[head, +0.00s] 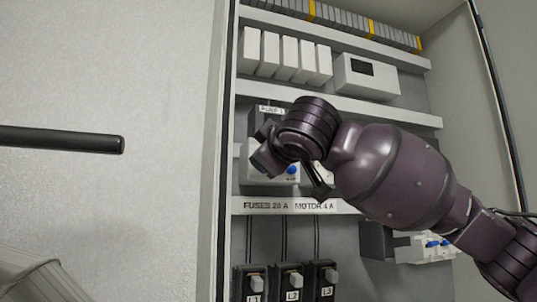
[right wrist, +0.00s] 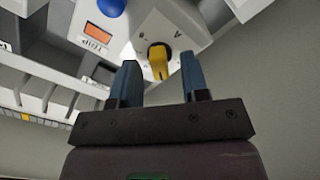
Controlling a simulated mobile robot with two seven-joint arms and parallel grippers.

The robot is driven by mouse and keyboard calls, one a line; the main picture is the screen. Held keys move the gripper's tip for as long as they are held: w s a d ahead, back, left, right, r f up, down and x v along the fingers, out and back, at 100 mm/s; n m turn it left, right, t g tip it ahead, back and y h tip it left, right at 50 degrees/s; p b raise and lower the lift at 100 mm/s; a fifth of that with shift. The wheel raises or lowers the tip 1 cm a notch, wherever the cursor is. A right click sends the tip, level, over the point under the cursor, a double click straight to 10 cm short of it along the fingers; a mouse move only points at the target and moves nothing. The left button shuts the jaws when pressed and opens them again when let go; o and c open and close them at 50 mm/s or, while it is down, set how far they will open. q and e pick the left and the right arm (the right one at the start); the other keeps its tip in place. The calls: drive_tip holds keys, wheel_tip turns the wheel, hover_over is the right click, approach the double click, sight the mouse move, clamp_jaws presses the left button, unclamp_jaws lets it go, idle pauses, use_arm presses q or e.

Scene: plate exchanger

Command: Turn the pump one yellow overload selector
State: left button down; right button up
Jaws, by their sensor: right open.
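The yellow overload selector (right wrist: 158,62) is a small knob in a dark round seat on a white overload unit (right wrist: 145,22), seen in the right wrist view. My right gripper (right wrist: 158,76) is open, its two blue fingertips on either side of the selector in that picture. I cannot tell whether they touch it, and nothing is held. In the head view, my right gripper (head: 292,172) is in front of the unit below the "PUMP 1" label (head: 271,109) and hides the selector. My left gripper is not in view.
A blue button (right wrist: 112,7) and an orange window (right wrist: 100,33) are beside the selector. White modules (head: 285,58) fill the shelf above. Black fuse holders (head: 291,284) stand below the labelled rail (head: 285,206). Another white unit with blue buttons (head: 432,245) is at lower right.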

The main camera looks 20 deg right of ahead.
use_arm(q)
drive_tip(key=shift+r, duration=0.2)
use_arm(e)
clamp_jaws()
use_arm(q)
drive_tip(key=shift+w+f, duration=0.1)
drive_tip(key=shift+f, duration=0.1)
use_arm(e)
drive_tip(key=shift+f, duration=0.1)
use_arm(q)
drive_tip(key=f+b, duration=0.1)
drive_tip(key=b, duration=0.1)
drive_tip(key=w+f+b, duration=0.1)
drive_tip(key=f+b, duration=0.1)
drive_tip(key=b, duration=0.1)
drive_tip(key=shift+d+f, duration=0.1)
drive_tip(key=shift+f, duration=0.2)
use_arm(e)
drive_tip(key=m, duration=0.9)
drive_tip(key=shift+d+m, duration=0.1)
drive_tip(key=shift+m, duration=0.3)
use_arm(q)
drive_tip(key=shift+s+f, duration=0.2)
use_arm(e)
drive_tip(key=shift+r, duration=0.2)
